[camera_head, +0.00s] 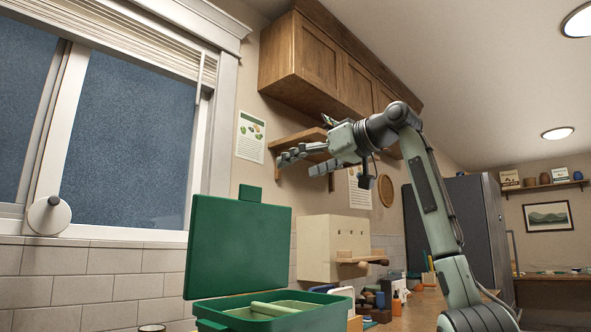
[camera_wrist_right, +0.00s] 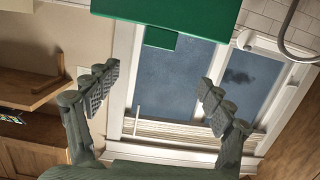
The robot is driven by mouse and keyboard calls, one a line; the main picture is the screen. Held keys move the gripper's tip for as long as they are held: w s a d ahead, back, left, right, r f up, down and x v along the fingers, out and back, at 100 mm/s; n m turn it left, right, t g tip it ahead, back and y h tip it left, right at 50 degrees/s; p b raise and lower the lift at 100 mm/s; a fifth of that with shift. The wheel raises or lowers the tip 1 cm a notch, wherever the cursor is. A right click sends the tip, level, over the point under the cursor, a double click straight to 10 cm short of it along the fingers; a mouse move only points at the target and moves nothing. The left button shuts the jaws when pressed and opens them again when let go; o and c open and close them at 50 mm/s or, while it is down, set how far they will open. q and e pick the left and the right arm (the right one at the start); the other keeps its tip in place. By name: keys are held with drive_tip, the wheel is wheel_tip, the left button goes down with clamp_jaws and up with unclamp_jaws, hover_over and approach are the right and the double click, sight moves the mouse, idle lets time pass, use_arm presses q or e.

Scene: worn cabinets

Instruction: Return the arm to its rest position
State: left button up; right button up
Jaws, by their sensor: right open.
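My right arm (camera_head: 437,200) rises from the lower right of the head view and bends over to the left at its top. My right gripper (camera_head: 300,162) is raised in front of the wall, above the green box and below the wooden wall cabinets. It points left with its fingers apart and nothing between them. In the right wrist view the gripper (camera_wrist_right: 158,95) also shows two spread, empty fingers, with the window behind them. My left gripper is in neither view.
A green box (camera_head: 212,323) with its lid (camera_head: 238,245) up stands below the gripper, with a light green item inside. Wooden wall cabinets (camera_head: 318,58) and a small shelf (camera_head: 300,140) are close behind the arm. A cream cabinet (camera_head: 318,248) and several small items line the counter.

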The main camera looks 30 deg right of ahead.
drive_tip(key=shift+w, duration=0.1)
approach(252, 189)
drive_tip(key=x, duration=0.5)
drive_tip(key=shift+w+a, duration=0.1)
drive_tip(key=shift+w, duration=0.05)
drive_tip(key=shift+s, duration=0.25)
